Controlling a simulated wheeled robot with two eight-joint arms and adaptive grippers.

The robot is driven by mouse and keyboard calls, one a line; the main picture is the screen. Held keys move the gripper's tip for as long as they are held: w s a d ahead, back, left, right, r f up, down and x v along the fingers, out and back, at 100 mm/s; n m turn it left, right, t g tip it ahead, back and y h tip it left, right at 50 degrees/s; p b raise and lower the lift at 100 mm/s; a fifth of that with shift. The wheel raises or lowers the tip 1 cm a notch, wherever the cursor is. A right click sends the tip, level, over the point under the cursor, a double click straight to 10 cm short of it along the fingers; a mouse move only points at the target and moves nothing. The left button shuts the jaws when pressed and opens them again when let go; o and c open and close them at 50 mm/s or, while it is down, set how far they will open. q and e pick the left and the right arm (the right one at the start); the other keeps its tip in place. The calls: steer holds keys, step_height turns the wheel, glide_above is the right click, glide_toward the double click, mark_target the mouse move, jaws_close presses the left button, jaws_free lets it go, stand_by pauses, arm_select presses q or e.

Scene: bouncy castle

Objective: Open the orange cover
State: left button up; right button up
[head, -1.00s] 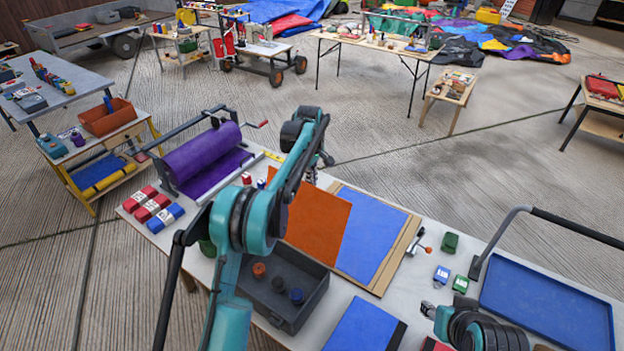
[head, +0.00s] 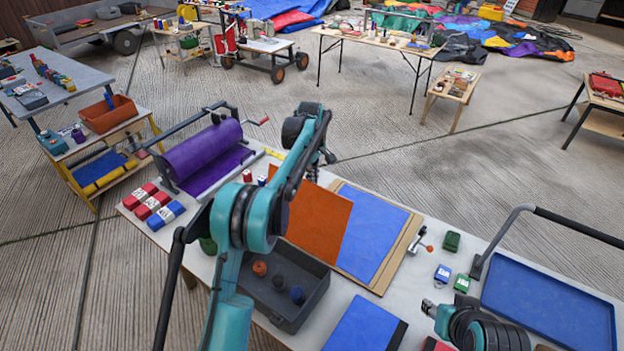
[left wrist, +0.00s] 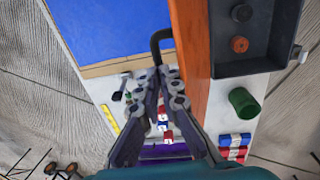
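The orange cover (head: 318,225) is a flat panel beside a blue panel (head: 374,235) on a tan board (head: 401,255). In the left wrist view the cover (left wrist: 192,70) shows steeply, almost edge-on, so it looks tilted up from the board. A black bent handle (left wrist: 157,38) comes off its side. My left gripper (left wrist: 163,76) has its fingertips close together at the end of this handle and seems shut on it. In the head view its fingers (head: 313,168) are partly hidden by my arm. My right gripper (head: 429,308) is low at the right, too small to read, away from the cover.
A grey tray (head: 318,316) with several round knobs lies in front of the cover. A purple roll (head: 203,150) stands at the left. A blue tray (head: 545,305) with a black-gripped bar beside it is at the right. Small blocks (head: 452,242) lie between.

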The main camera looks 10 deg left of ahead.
arm_select(q)
steer(key=shift+o, duration=0.4)
steer(key=shift+w+d+r, duration=0.15)
steer(key=shift+w+r, duration=0.1)
steer(key=shift+r, duration=0.3)
steer(key=shift+w+d+r, duration=0.15)
steer(key=shift+w+r, duration=0.05)
steer(key=shift+r, duration=0.3)
step_height(320, 180, up, 10)
steer(key=s, duration=0.2)
steer(key=shift+a, duration=0.45)
arm_select(e)
steer(key=shift+w+f, duration=0.1)
steer(key=shift+w, duration=0.4)
arm_select(q)
steer(key=shift+f, duration=0.1)
arm_select(e)
steer(key=shift+w, duration=0.1)
